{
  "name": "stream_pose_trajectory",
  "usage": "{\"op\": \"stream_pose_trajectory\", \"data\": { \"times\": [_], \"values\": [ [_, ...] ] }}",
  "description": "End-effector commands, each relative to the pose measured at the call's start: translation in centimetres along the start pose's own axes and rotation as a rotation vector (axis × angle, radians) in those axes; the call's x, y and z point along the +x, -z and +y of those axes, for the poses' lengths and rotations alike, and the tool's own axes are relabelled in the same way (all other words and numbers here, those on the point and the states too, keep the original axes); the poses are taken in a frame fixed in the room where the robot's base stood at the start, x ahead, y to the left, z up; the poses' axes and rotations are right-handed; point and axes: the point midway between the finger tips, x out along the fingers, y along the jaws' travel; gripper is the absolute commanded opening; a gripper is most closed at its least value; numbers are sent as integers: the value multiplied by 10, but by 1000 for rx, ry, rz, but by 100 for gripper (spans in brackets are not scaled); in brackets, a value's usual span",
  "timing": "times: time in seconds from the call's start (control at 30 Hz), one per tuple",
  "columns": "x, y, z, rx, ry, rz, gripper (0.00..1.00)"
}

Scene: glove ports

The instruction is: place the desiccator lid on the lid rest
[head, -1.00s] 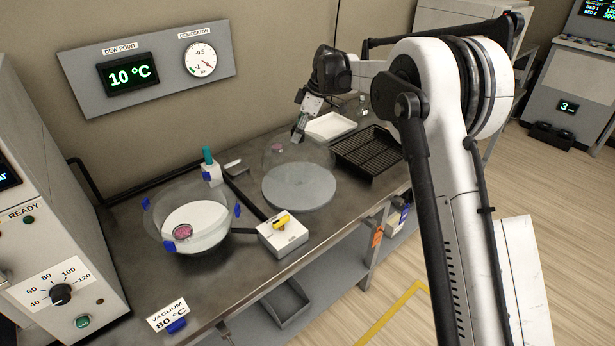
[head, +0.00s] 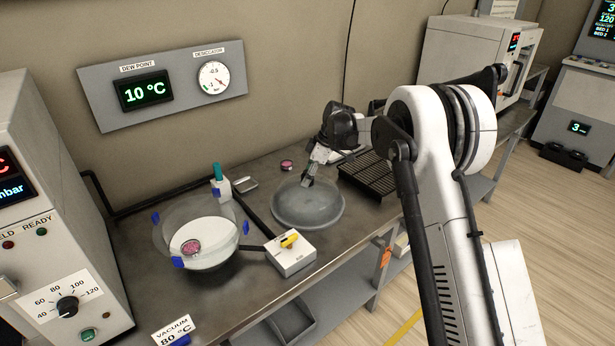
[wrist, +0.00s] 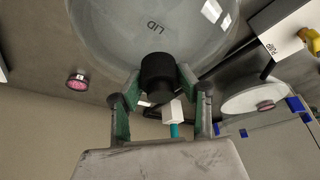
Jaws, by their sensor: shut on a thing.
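The desiccator lid (head: 291,210) is a clear dome at the middle of the bench, with its black knob on top. It sits over the round grey lid rest, whose disk is seen only through and around the dome; I cannot tell whether the rim touches it. My gripper (head: 307,183) points down at the top of the dome. In the wrist view the green-edged fingers (wrist: 160,100) are shut on the black knob (wrist: 157,75), with the word LID on the clear dome (wrist: 110,32). The open desiccator bowl (head: 166,238) stands to the left, with a pink dish (head: 191,246) inside.
A white pump box (head: 290,258) with a yellow handle stands in front, between bowl and lid. A pink dish (head: 287,165) lies behind the lid. A black rack (head: 368,178) is to its right.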

Motion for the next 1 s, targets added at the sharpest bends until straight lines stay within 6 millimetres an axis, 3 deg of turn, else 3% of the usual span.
{"op": "stream_pose_trajectory", "data": {
  "times": [0.23,0.27,0.4,0.77,1.0],
  "values": [
    [3,-1,0,0,0,0,0],
    [4,-1,0,0,0,0,36],
    [3,-1,0,0,0,0,54],
    [-2,1,0,0,0,0,54],
    [-39,0,0,0,0,0,54]
  ]
}}
